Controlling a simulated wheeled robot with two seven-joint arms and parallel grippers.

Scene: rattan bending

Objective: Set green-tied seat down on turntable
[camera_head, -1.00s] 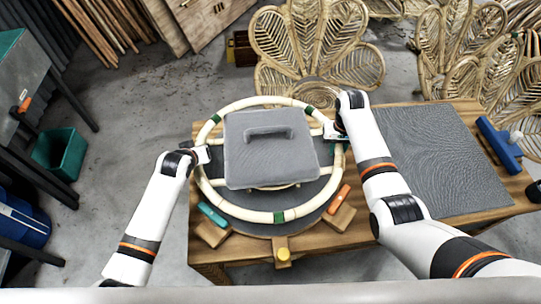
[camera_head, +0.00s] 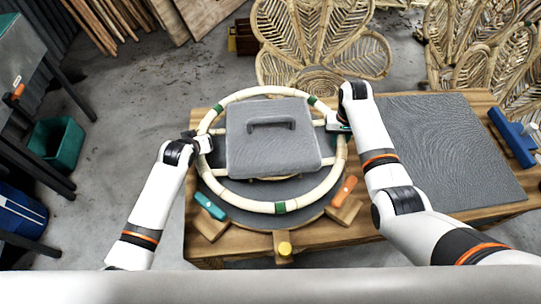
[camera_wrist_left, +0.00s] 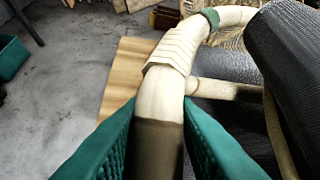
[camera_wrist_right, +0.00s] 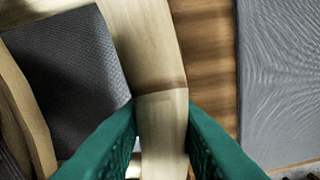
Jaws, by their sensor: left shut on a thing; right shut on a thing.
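The seat is a pale rattan hoop with green ties (camera_head: 280,208). It is level over the dark round turntable (camera_head: 240,206) on the wooden table; whether it touches cannot be told. A grey block with a handle (camera_head: 272,150) sits inside the hoop. My left gripper (camera_head: 207,143) is shut on the hoop's left side; in the left wrist view its green fingers (camera_wrist_left: 158,140) flank the rattan near a wrapped joint. My right gripper (camera_head: 337,124) is shut on the hoop's right side; its fingers (camera_wrist_right: 163,130) flank the rattan in the right wrist view.
Teal (camera_head: 211,206) and orange (camera_head: 345,191) handled blocks and a yellow-knobbed block (camera_head: 285,249) stand around the turntable's front. A grey mat (camera_head: 440,150) and a blue tool (camera_head: 512,137) lie at right. Rattan chairs (camera_head: 318,45) stand behind the table.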

